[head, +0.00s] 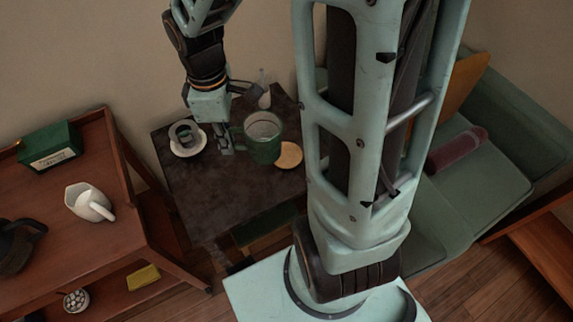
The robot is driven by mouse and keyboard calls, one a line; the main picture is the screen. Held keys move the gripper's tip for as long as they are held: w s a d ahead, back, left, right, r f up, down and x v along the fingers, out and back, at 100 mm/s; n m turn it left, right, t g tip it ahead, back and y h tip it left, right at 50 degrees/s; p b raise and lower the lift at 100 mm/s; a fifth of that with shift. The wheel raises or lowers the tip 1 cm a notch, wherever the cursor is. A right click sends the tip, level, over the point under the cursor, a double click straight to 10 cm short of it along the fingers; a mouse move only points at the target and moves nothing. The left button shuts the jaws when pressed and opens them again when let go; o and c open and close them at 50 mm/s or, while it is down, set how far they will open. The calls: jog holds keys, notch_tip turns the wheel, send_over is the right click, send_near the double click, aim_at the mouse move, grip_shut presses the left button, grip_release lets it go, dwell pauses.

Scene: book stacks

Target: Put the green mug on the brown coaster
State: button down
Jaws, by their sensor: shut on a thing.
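The green mug (262,145) is upright over the dark table, with its open rim facing up. My gripper (232,140) is at the mug's left side and is shut on it, around the handle area. The exact finger contact is too small to make out. The brown coaster (289,155) is a round tan disc on the table, just right of the mug. The mug overlaps the coaster's left edge in the picture. I cannot tell whether the mug touches the table or hangs slightly above it.
A grey cup on a white saucer (188,142) stands left on the dark table (215,195). A small bottle (264,90) is behind the mug. The table's front is clear. A wooden cart (120,235) with a white pitcher (88,202) stands left, a green sofa (470,180) right.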

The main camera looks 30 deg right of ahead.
jog(key=s+a+f+n+b, duration=0.2)
jog(key=s+f+n+b, duration=0.2)
jog(key=f+n+b, duration=0.15)
jog(key=shift+n, duration=0.25)
jog(key=shift+w+d+f+b, duration=1)
jog(key=shift+w+d+f, duration=0.35)
jog(key=shift+d+f, duration=0.6)
jog(key=shift+w+d+f+b, duration=1)
jog(key=shift+w+d+f, duration=0.55)
jog(key=shift+f, duration=0.7)
jog(key=shift+w+d+f+b, duration=1)
jog(key=shift+w+d+f, duration=0.15)
jog(key=shift+d+f, duration=0.9)
jog(key=shift+a+f, duration=0.1)
jog(key=shift+f, duration=0.15)
jog(key=c, duration=2)
grip_release()
